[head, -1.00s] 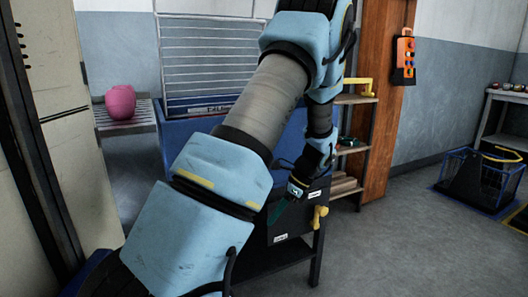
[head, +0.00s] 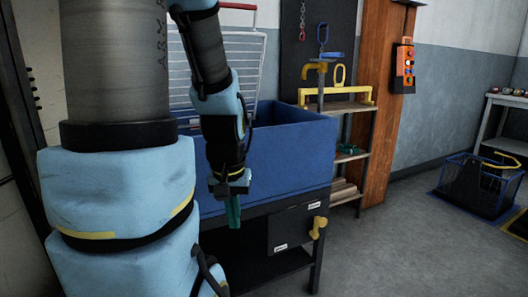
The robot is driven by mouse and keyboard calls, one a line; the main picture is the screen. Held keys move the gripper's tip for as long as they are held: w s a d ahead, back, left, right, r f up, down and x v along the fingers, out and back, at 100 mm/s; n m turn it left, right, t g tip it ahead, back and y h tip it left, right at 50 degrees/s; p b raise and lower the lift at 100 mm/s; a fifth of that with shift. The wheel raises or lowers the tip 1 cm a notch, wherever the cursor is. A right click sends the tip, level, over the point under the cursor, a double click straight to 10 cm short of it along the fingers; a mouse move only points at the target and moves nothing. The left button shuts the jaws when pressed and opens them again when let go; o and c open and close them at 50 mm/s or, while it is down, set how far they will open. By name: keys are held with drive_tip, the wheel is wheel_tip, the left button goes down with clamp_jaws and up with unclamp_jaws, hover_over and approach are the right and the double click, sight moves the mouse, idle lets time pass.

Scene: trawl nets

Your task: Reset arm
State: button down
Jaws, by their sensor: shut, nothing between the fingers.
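My gripper (head: 233,212) hangs at the end of my blue and grey arm, left of the middle in the head view. Its green fingers point down and are shut with nothing between them. It is in front of the blue bin (head: 285,160), near the bin's front wall in the picture. My large arm links fill the left side and hide part of the bin and what lies behind them.
The bin stands on a dark stand with a yellow handle (head: 318,227). A shelf rack (head: 350,157) and an orange post (head: 383,120) are behind it. A blue wire basket (head: 482,183) stands on the floor at right. The floor (head: 400,245) at front right is clear.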

wheel_tip(320, 180, up, 21)
drive_tip(key=p, duration=1.9)
drive_tip(key=shift+r+p, duration=0.15)
drive_tip(key=shift+p, duration=0.15)
drive_tip(key=shift+w+d, duration=0.1)
